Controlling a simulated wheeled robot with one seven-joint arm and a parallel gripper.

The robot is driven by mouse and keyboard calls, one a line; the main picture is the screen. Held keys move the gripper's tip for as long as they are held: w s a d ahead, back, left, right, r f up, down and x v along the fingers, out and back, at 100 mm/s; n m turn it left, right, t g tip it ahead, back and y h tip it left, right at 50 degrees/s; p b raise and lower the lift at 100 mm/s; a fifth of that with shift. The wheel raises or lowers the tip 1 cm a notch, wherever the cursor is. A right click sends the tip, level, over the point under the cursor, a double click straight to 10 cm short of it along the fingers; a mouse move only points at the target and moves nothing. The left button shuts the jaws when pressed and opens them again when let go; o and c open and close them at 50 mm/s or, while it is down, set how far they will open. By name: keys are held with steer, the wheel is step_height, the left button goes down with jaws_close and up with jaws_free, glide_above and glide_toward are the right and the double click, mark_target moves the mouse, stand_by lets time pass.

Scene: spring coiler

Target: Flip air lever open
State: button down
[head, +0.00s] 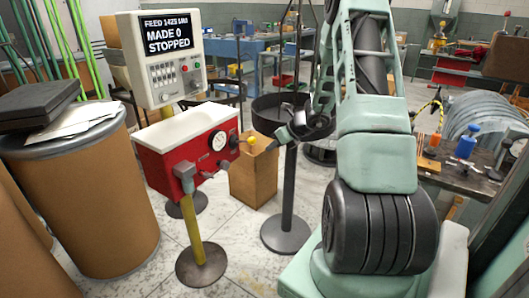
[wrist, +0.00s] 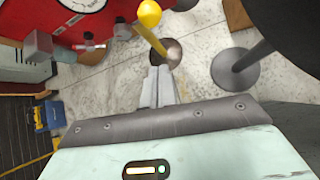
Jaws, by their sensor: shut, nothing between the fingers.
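The red air box (head: 190,145) with a white top stands on a yellow post. Its round gauge (head: 217,140) is on the front face, and the gauge's edge also shows in the wrist view (wrist: 84,3). The air lever's yellow ball knob (head: 251,140) sticks out at the right end of the box. In the wrist view the yellow knob (wrist: 150,13) is at the top, just beyond my fingertips. My gripper (head: 270,147) is right of the knob and appears apart from it. My gripper's fingers (wrist: 159,72) are together and empty.
A cardboard box (head: 254,175) stands on the floor behind the knob. A dark stand (head: 288,200) with a round base is close to my gripper. A control panel (head: 165,60) reads "MADE 0 STOPPED". A large brown drum (head: 85,200) is at left.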

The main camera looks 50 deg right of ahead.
steer(key=v, duration=0.3)
steer(key=shift+s+r, duration=0.2)
steer(key=shift+r, duration=0.1)
stand_by(0.3)
